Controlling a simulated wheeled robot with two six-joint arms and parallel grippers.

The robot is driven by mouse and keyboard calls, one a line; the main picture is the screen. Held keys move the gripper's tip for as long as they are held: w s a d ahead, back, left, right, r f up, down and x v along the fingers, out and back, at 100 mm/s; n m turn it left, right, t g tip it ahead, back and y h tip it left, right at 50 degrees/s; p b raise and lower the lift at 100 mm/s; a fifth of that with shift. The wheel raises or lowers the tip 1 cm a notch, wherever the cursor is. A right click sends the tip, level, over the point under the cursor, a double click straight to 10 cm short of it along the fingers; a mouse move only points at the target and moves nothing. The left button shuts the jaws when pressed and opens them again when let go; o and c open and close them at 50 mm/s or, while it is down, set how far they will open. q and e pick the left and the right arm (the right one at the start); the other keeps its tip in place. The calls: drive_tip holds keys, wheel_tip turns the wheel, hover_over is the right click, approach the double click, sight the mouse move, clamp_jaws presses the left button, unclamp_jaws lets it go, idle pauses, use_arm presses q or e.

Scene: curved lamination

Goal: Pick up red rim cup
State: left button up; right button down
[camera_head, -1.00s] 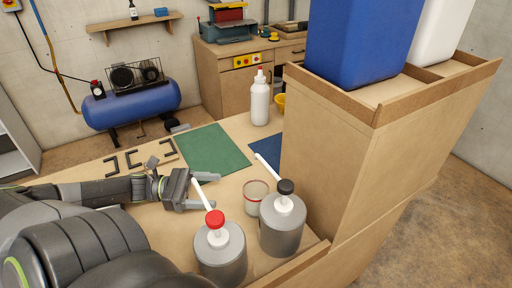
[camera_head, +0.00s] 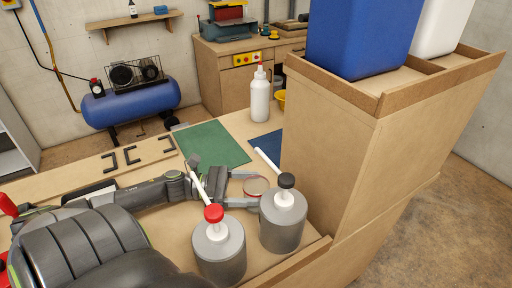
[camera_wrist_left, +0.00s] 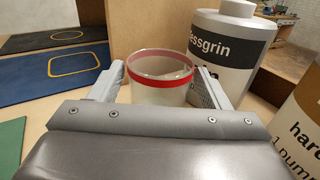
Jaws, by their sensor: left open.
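The red rim cup (camera_wrist_left: 160,78) is clear with a red band near its top. In the left wrist view it stands upright on the table between the two fingers of my left gripper (camera_wrist_left: 162,88). My left gripper is open, with one finger on each side of the cup; I cannot tell whether either touches it. In the head view the cup (camera_head: 256,186) is partly hidden behind the pump bottles, and my left gripper (camera_head: 247,190) reaches it from the left. My right gripper is not in view.
A red-topped pump bottle (camera_head: 219,250) and a black-topped pump bottle (camera_head: 283,222) stand close in front of the cup. A wooden stand (camera_head: 325,145) rises to the right. A green mat (camera_head: 214,143), a blue mat (camera_head: 268,144) and a white bottle (camera_head: 260,98) are behind.

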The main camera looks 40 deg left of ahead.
use_arm(q)
drive_tip(key=shift+x, duration=0.8)
drive_tip(key=c, duration=0.7)
drive_tip(key=shift+s+a+r, duration=0.1)
drive_tip(key=shift+a, duration=0.05)
